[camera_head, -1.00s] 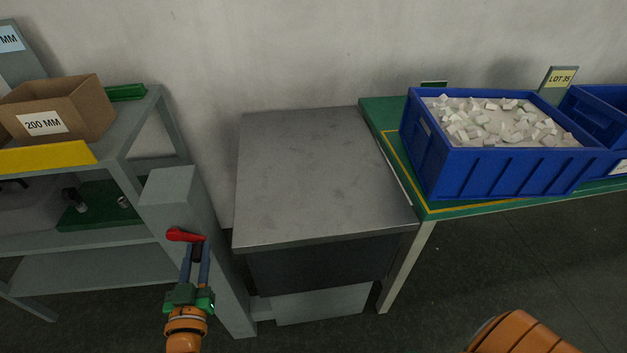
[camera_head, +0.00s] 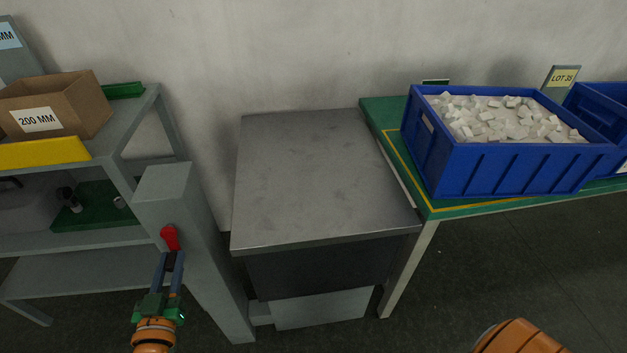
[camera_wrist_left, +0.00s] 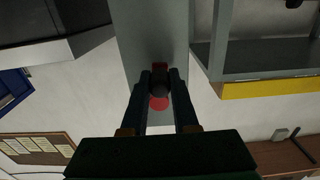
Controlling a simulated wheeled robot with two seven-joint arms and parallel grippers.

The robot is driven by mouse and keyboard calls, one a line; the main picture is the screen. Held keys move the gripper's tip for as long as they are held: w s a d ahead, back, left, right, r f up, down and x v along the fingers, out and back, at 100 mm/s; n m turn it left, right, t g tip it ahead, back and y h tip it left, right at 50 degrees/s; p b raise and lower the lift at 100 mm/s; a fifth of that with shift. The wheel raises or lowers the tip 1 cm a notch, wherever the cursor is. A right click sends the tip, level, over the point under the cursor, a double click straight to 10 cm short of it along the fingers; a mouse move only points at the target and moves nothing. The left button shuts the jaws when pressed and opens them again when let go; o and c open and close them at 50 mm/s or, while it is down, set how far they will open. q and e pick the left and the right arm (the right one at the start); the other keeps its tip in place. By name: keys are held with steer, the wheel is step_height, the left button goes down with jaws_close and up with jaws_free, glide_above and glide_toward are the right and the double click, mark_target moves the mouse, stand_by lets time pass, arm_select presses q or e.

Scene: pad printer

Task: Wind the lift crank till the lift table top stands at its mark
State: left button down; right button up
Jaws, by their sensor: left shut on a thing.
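The lift table has a flat grey metal top (camera_head: 315,180) over a dark skirt, standing between the shelf and the green table. A grey post (camera_head: 185,220) stands at its left and carries the red lift crank (camera_head: 170,237). My left gripper (camera_head: 173,262) is shut on the crank's dark handle, in front of the post. In the left wrist view the two fingers (camera_wrist_left: 160,95) close around the dark grip (camera_wrist_left: 160,88), with red parts above and below it. I cannot make out the height mark. My right gripper is out of view; only my orange right arm shows.
A blue crate (camera_head: 490,175) of white pieces stands on the green table (camera_head: 455,208) at the right, near the lift top's edge. A grey shelf (camera_head: 75,240) at the left holds a cardboard box (camera_head: 75,105). The lift top is bare.

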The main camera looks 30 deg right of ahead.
arm_select(q)
steer(key=shift+w+a+r, duration=0.1)
steer(key=shift+a+r, duration=0.05)
steer(key=a, duration=0.1)
steer(key=w+a+r+p, duration=0.1)
steer(key=shift+a+r, duration=0.3)
steer(key=shift+a, duration=0.05)
steer(key=r, duration=0.1)
steer(key=a+r+p, duration=0.1)
steer(key=p, duration=0.1)
steer(key=shift+w+a+r, duration=0.15)
steer(key=shift+w+r, duration=0.1)
steer(key=shift+r, duration=0.15)
